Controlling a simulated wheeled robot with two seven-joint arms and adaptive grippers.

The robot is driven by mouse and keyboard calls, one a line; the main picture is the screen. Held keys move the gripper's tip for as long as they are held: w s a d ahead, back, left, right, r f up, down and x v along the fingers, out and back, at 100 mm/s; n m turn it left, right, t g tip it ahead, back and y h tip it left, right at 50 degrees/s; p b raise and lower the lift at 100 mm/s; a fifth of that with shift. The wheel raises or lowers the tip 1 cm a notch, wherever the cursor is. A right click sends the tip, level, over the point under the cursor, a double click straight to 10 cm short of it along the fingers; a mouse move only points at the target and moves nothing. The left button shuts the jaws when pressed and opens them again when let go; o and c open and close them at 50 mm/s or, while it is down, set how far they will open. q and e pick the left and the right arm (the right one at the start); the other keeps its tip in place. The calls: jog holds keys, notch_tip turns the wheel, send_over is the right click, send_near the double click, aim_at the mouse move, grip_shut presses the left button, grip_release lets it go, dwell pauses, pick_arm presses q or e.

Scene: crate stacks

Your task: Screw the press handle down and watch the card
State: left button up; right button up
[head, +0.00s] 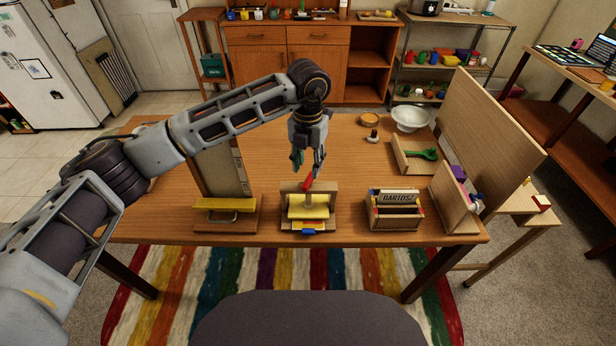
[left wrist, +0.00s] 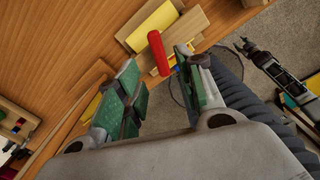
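The press (head: 291,222) is a small wooden frame with a yellow plate (head: 309,212) at the table's front edge. Its red handle (head: 307,183) stands up from the top, tilted; it also shows in the left wrist view (left wrist: 158,53). A flat red and yellow piece (head: 309,225) with a blue end lies low in the press; I cannot tell whether it is the card. My left gripper (head: 308,167) is just above the handle, pointing down. Its green-padded fingers are apart (left wrist: 158,70), with the handle beyond the gap between the tips. A dark gripper-like part (left wrist: 268,67), probably my right one, hangs at right.
A wooden stand with a yellow bar (head: 225,203) is left of the press. A box labelled BARTOSZ (head: 394,222) is to its right.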

aim_at(308, 180)
pick_arm(q)
notch_tip(308, 180, down, 4)
jog(key=shift+r, duration=0.2)
jog(key=shift+f, duration=1.1)
jog(key=shift+c, duration=1.7)
jog(key=c, duration=0.5)
grip_shut()
pick_arm(e)
jog(key=shift+s+d+f, duration=0.1)
jog(key=shift+s+d, duration=0.15)
jog(key=shift+s, duration=0.25)
jog(key=shift+s+d+f, duration=0.1)
jog(key=shift+s+d, duration=0.1)
jog(key=shift+s, duration=0.3)
